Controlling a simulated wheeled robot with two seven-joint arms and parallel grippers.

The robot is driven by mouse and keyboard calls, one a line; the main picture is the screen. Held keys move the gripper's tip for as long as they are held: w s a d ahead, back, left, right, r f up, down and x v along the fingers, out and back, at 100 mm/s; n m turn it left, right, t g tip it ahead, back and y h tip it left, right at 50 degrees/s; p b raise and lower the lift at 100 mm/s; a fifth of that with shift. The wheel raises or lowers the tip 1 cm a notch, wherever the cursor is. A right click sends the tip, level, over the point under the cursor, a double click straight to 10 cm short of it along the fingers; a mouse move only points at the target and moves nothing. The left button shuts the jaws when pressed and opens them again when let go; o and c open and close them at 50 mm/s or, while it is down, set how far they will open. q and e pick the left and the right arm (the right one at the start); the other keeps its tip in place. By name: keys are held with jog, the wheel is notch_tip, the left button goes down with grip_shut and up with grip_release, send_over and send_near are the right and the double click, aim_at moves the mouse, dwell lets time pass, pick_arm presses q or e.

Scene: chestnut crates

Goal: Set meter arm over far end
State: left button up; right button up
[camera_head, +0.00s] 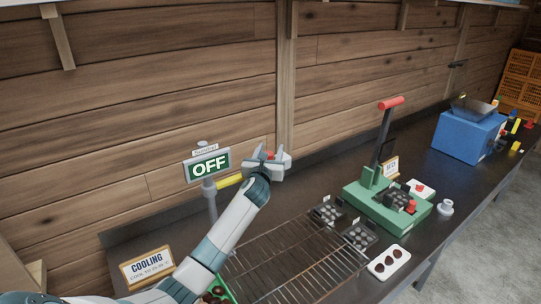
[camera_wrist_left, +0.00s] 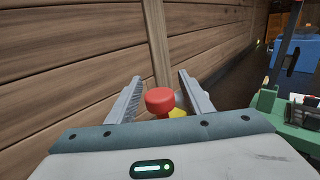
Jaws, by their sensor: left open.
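A meter post stands behind the wire rack, with a display (camera_head: 208,166) reading OFF. Its yellow meter arm (camera_head: 229,181) reaches right from the post toward my gripper. The arm's far end is hidden behind my gripper, and a red knob (camera_head: 270,155) shows there. My left gripper (camera_head: 273,154) is open at the red knob. In the left wrist view the red knob (camera_wrist_left: 160,100) sits between the open fingers, with a bit of yellow (camera_wrist_left: 178,113) beside it. I cannot tell whether a finger touches it. My right gripper is not in view.
A wire rack (camera_head: 285,262) lies on the dark bench below my arm. A green press (camera_head: 375,205) with a red-handled lever stands to the right, with small dark moulds (camera_head: 360,236) near it. A blue machine (camera_head: 465,138) stands farther right. A COOLING sign (camera_head: 147,266) stands at left.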

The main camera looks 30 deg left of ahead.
pick_arm(q)
jog(key=shift+w+a, duration=0.15)
jog(key=shift+w, duration=0.2)
grip_shut()
